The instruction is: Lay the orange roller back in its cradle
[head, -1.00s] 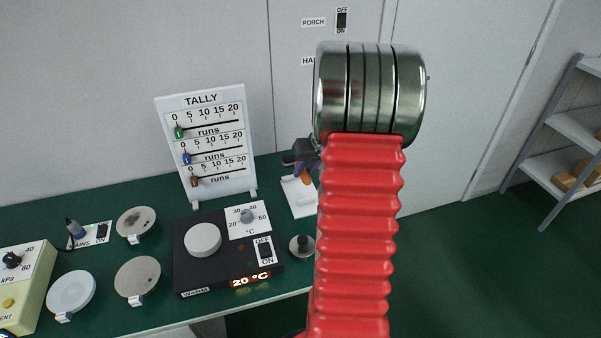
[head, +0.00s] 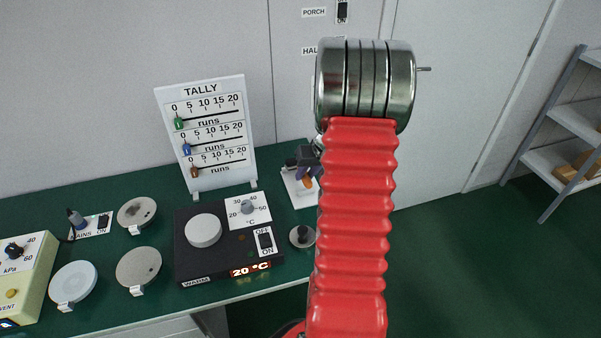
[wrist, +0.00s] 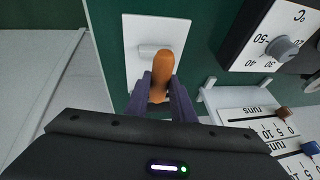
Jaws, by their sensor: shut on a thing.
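The orange roller (wrist: 161,74) is between the purple fingers of my gripper (wrist: 161,90) in the wrist view, with its rounded end sticking out past them. My gripper is shut on it. The cradle is a white plate (wrist: 135,28) with a raised white piece (wrist: 149,50), seen just beyond the roller's left side. I cannot tell whether the roller touches it. In the head view my gripper (head: 310,172) and the roller (head: 308,184) are small and partly behind my red arm, over the white plate (head: 292,186) on the green bench.
The black warmer (head: 190,258) with its dials stands left of the cradle. The tally board (head: 208,95) stands behind it. A small round metal piece with a dark knob (head: 302,236) sits in front of the cradle. Several round plates (head: 139,266) lie further left.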

